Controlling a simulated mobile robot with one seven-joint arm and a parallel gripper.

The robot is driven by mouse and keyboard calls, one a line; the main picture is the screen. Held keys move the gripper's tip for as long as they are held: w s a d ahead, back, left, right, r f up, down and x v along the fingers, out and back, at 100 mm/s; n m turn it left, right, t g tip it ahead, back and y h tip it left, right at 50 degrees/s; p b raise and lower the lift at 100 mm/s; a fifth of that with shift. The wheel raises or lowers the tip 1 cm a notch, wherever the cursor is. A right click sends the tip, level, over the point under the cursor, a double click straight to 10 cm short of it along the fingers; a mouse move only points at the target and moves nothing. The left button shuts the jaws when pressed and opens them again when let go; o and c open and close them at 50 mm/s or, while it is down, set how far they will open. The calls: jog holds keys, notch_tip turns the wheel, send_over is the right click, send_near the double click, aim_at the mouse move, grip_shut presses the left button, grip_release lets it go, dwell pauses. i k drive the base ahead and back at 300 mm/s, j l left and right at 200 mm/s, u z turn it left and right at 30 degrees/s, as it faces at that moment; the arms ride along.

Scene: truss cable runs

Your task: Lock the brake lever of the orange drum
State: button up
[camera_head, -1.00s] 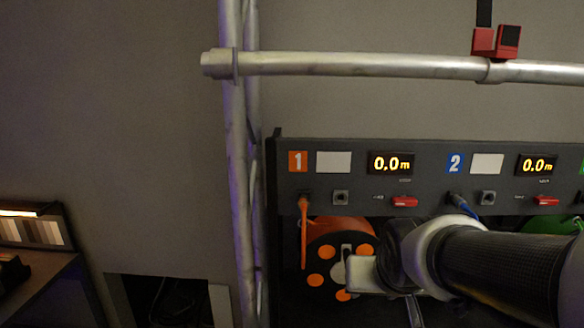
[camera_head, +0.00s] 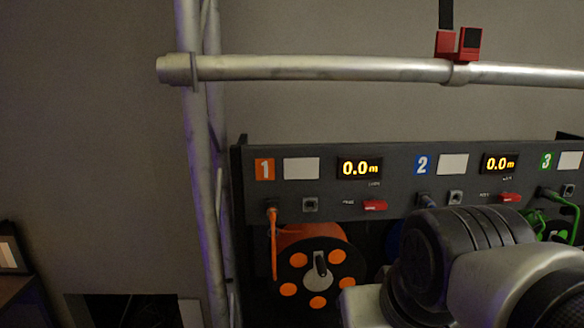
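The orange drum (camera_head: 312,272) sits under panel section 1 in the head view. It has a black face with several orange discs and a grey crank-like piece at its hub. A red lever (camera_head: 374,206) is on the panel above and right of the drum, below the 0.0 m display; small lettering beside it is too small to read. It lies about level. My arm fills the lower right, with a pale wrist part right of the drum. My gripper's fingers are not visible, so its opening and any contact are hidden.
The panel (camera_head: 330,203) carries sections 1, 2 and 3, with another red lever (camera_head: 509,197) at section 2. A metal truss (camera_head: 198,150) stands left of it, and a horizontal tube (camera_head: 320,68) with a red clamp (camera_head: 460,43) crosses above. Wall space left is clear.

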aim_at(371, 206)
jog(key=k+l+z, duration=0.45)
jog(key=z, duration=0.25)
jog(key=k+l+z, duration=0.15)
jog(key=l+z, duration=0.2)
